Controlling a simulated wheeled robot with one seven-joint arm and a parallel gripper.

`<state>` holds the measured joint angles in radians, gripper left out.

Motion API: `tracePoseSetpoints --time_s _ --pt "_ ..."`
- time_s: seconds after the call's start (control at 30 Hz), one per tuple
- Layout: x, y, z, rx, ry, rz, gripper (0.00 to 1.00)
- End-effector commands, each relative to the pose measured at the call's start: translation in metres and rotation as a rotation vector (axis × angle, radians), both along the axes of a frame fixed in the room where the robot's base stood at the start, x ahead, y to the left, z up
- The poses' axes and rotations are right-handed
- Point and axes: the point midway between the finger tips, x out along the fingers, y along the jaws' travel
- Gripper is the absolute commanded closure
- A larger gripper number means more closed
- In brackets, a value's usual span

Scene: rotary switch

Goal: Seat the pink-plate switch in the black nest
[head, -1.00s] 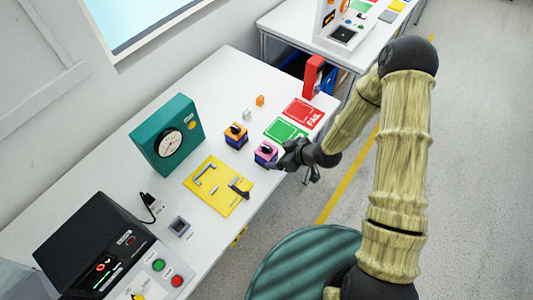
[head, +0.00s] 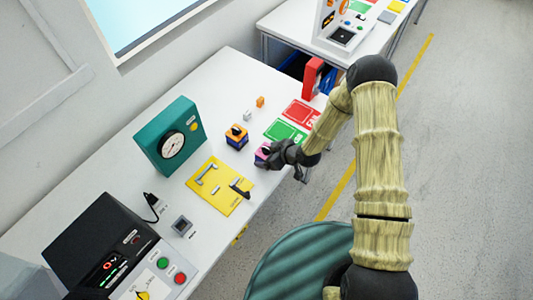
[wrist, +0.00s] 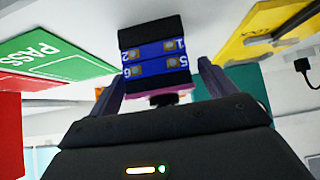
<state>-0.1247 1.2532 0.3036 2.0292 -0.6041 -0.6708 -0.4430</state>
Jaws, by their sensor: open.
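The pink-plate switch (head: 262,153) stands on the white table in the head view, partly hidden by my gripper (head: 270,158). In the wrist view the switch (wrist: 155,62) shows a blue body with numbered terminals, black bands and a pink edge. It lies between the two fingers of my gripper (wrist: 158,82). The fingers are open, one on each side, with a visible gap at least on the right. A small square fixture with a dark recess, apparently the black nest (head: 181,226), sits on the table near the front left.
An orange-plate switch (head: 236,137) stands just behind and left. A yellow board (head: 219,198) with handles lies between switch and nest. A green dial gauge (head: 170,140), green PASS mat (head: 285,129), red FAIL mat (head: 302,113) and black tester (head: 100,245) also occupy the table.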

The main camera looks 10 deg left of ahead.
Motion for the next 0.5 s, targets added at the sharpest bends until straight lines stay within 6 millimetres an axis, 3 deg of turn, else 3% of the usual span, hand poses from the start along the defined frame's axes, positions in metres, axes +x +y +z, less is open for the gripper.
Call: tracePoseSetpoints --time_s 0.5 --pt "0.0027 0.0078 -0.0090 0.000 0.001 0.001 0.16"
